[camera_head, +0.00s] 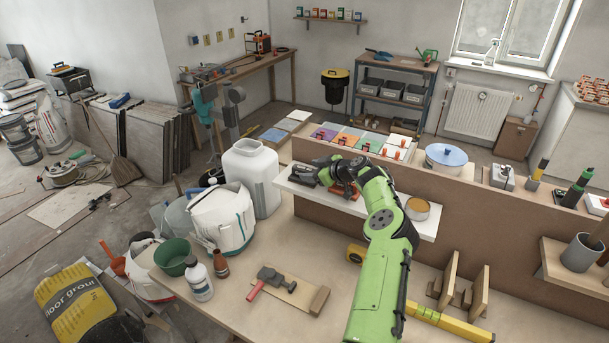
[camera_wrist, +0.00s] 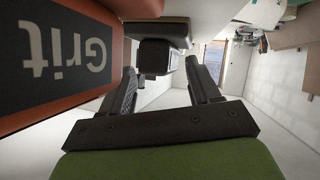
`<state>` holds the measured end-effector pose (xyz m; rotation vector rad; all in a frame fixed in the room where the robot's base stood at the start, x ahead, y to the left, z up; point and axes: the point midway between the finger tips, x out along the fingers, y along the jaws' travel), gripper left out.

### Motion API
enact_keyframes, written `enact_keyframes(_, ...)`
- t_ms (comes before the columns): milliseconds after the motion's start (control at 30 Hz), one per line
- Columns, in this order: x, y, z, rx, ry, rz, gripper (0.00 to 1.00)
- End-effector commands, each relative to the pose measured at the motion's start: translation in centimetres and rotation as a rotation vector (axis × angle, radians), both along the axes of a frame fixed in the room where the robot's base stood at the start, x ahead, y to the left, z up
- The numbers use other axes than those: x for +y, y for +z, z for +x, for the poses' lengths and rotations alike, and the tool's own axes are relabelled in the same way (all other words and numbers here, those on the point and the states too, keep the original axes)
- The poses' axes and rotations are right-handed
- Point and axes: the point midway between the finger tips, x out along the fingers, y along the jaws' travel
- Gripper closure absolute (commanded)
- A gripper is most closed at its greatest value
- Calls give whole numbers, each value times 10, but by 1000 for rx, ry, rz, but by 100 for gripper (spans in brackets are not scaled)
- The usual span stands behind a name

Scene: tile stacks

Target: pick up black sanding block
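A black block, which looks like the sanding block (camera_head: 303,175), lies near the left end of a white shelf board (camera_head: 424,228). In the wrist view a dark block (camera_wrist: 156,55) with a brownish edge on its wider upper part shows ahead, between the fingertips. My gripper (camera_head: 319,167) reaches in from the right, low over the board. In the wrist view my gripper (camera_wrist: 162,68) has its two fingers spread, with a gap beside the block. I cannot tell whether either finger touches it. My arm hides part of the board.
An orange-edged box marked "Grit" (camera_wrist: 68,58) stands close at the left in the wrist view. A round tin (camera_head: 417,209) is on the board to the right of my arm. A white canister (camera_head: 251,178) stands left of the board. Coloured tile stacks (camera_head: 345,138) lie behind.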

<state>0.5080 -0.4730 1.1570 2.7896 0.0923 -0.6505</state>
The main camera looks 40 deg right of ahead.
Motion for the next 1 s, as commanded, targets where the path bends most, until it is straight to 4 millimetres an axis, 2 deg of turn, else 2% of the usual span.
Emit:
enact_keyframes(33, 1, 0, 1, 0, 2, 0, 47)
enact_keyframes(367, 2, -2, 1, 2, 4, 3, 97)
enact_keyframes(700, 1, 3, 1, 2, 3, 0, 98)
enact_keyframes(767, 1, 12, 1, 0, 3, -4, 98)
enact_keyframes(1000, 1, 73, 2, -2, 2, -6, 98)
